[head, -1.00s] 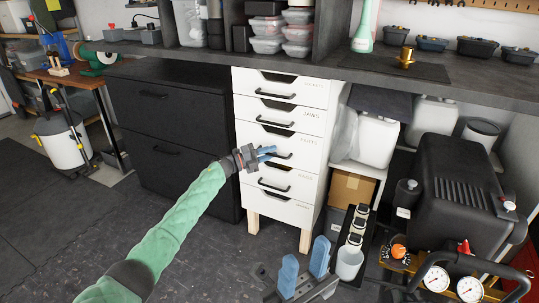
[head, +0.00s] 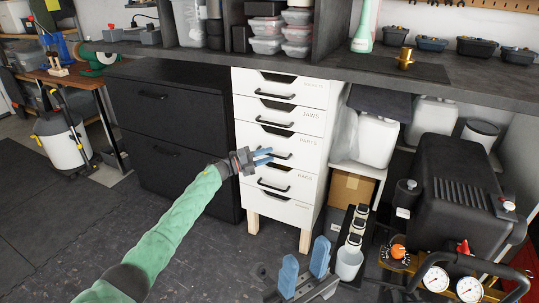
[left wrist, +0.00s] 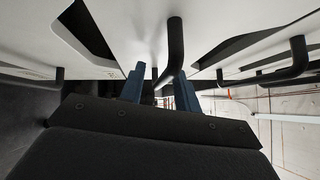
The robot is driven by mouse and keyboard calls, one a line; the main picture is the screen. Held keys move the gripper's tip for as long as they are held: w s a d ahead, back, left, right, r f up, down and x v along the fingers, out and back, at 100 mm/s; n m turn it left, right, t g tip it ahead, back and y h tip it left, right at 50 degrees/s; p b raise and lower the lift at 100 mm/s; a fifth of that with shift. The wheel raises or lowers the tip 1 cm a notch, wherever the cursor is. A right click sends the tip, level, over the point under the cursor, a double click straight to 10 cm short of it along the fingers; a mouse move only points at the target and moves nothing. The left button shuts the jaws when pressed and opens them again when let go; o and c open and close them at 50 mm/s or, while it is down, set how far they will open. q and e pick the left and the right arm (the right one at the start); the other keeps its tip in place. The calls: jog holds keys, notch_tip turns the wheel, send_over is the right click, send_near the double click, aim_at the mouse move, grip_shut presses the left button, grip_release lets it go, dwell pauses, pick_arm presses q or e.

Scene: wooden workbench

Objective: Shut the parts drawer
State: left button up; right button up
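The parts drawer (head: 308,154) is the white drawer labelled PARTS in the middle of the drawer cabinet. Its front looks about level with its neighbours; I cannot tell whether it stands slightly out. Its black bar handle (head: 284,156) is partly behind my left gripper (head: 264,156), which is at the drawer front. In the left wrist view, the blue fingers of this gripper (left wrist: 160,90) are apart, with a dark handle (left wrist: 175,50) showing between and beyond them; contact cannot be made out. My right gripper (head: 304,268) is open and empty, low in front of the cabinet.
Other white drawers, including JAWS (head: 308,120) and RAGS (head: 300,183), sit above and below. A black cabinet (head: 165,110) stands left. Right are a cardboard box (head: 352,190), bottles (head: 355,230) and a black compressor (head: 455,190).

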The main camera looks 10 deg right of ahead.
pick_arm(q)
jog(key=w+r+v, duration=0.1)
jog(key=v, duration=0.5)
jog(key=shift+s+a+f+p, duration=0.15)
jog(key=shift+s+f+p, duration=0.2)
jog(key=shift+s, duration=0.15)
